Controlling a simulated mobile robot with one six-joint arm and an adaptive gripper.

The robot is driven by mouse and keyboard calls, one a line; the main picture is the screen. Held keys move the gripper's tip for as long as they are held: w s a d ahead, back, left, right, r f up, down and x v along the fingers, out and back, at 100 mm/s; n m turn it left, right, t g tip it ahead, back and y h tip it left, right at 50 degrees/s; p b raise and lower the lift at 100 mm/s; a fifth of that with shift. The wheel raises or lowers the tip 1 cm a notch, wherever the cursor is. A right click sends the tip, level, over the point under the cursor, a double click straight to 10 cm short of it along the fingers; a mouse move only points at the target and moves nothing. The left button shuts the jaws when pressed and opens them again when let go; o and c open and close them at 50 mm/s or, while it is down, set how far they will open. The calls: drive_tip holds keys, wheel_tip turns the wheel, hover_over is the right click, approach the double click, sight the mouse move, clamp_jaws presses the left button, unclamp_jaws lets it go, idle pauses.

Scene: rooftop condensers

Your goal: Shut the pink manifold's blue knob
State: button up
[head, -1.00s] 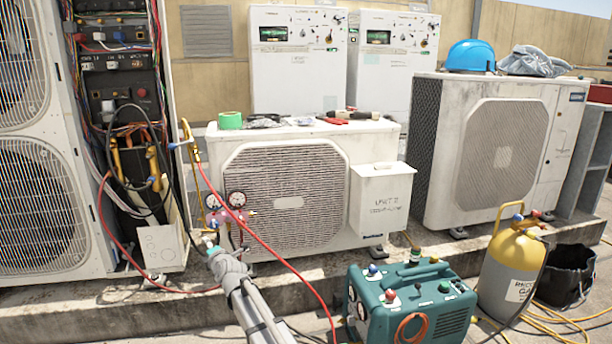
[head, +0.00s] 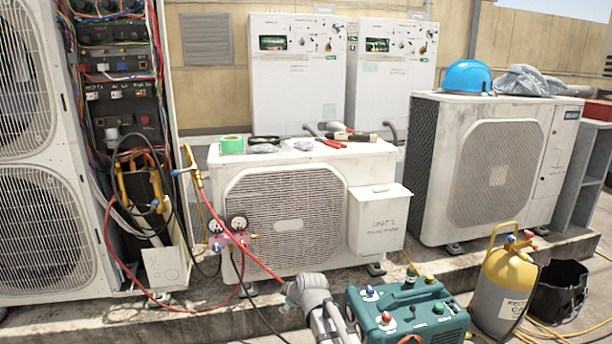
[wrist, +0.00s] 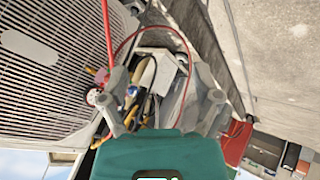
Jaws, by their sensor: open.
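The pink manifold (head: 230,240) hangs at the left front of the middle condenser, with two round gauges (head: 238,223) on top. Its blue knob (head: 217,247) is small, on the left end; I cannot tell how far it is turned. My gripper (head: 300,285) is to the right of and below the manifold, apart from it, with its fingers hard to make out there. In the wrist view my gripper (wrist: 160,82) shows two grey fingers spread apart with nothing clearly held. A white and red gauge (wrist: 97,96) shows beside the left finger.
A red hose (head: 220,232) runs from the upper left down past the manifold towards my gripper. The teal recovery machine (head: 405,315) stands close to the right of my gripper. The yellow-topped cylinder (head: 508,280) is farther right. A concrete ledge (head: 200,318) runs below the condensers.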

drive_tip(key=s+d+r+m+g+h+p, duration=0.25)
drive_tip(key=s+d+m+g+p, duration=0.35)
drive_tip(key=s+d, duration=0.5)
drive_tip(key=s+d+r+m+g+h+p, duration=0.15)
drive_tip(key=s+d+r+m+p, duration=0.25)
drive_tip(key=s+d+m, duration=0.7)
wheel_tip(320, 180, up, 37)
drive_tip(key=w+n+p, duration=0.1)
drive_tip(key=n+p, duration=0.1)
drive_tip(key=p, duration=3.5)
drive_tip(key=shift+d+f+h, duration=0.15)
drive_tip(key=shift+d+h, duration=0.15)
drive_tip(key=shift+d, duration=0.05)
drive_tip(key=shift+t, duration=0.25)
